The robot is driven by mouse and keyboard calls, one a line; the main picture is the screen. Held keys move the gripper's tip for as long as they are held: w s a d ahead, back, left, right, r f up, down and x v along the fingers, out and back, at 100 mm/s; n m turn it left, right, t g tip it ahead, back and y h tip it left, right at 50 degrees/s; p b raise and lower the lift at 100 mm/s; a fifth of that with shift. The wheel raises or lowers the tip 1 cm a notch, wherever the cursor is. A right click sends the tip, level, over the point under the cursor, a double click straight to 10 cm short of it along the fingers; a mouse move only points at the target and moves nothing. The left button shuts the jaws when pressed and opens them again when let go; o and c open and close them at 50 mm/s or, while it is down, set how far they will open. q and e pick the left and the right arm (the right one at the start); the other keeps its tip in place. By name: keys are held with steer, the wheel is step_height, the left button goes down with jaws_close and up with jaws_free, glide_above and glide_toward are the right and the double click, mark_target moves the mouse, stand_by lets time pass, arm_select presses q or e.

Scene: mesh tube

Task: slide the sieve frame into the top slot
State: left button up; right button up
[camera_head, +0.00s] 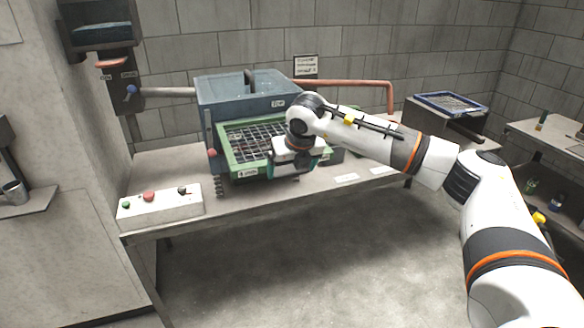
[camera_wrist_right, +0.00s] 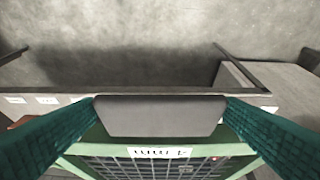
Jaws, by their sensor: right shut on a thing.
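The sieve frame (camera_head: 228,157) is green with a dark wire mesh and a white label on its front edge. In the head view it lies about level at the front of the blue-grey machine housing (camera_head: 235,95), its rear edge at or under the housing. How deep it sits in a slot I cannot tell. My right gripper (camera_head: 297,163) is at its front right. In the right wrist view the teal fingers stand either side of a grey handle block (camera_wrist_right: 160,115), shut on it, with the green frame (camera_wrist_right: 110,150) below. My left gripper is not in view.
A control box (camera_head: 160,204) with buttons stands at the table's front left. A blue-rimmed mesh frame (camera_head: 450,103) lies on a stand at the right. A copper pipe (camera_head: 350,84) runs behind. The table (camera_head: 350,190) is mostly clear right of the machine.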

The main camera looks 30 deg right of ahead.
stand_by(0.5)
steer(key=shift+w+d+r, duration=0.1)
steer(key=shift+w+d, duration=0.1)
steer(key=shift+w, duration=0.7)
steer(key=shift+w+d+f, duration=0.1)
steer(key=shift+w+d, duration=0.1)
steer(key=shift+w, duration=0.65)
steer(key=shift+w+d+r, duration=0.1)
steer(key=shift+w+d, duration=0.1)
steer(key=shift+w, duration=0.7)
steer(key=shift+w+d+p, duration=0.3)
steer(key=shift+w+p, duration=0.1)
steer(key=shift+w, duration=0.85)
steer(key=shift+w+d+p, duration=0.25)
steer(key=shift+w+p, duration=0.15)
steer(key=shift+w, duration=0.8)
steer(key=shift+w+d+p, duration=0.3)
steer(key=shift+w+p, duration=0.1)
steer(key=shift+w, duration=0.85)
steer(key=o, duration=1.1)
steer(key=shift+s, duration=0.1)
steer(key=shift+s+r, duration=0.15)
steer(key=shift+r, duration=0.15)
steer(key=shift+b+v, duration=1.5)
steer(key=shift+v, duration=4.1)
steer(key=shift+a, duration=0.1)
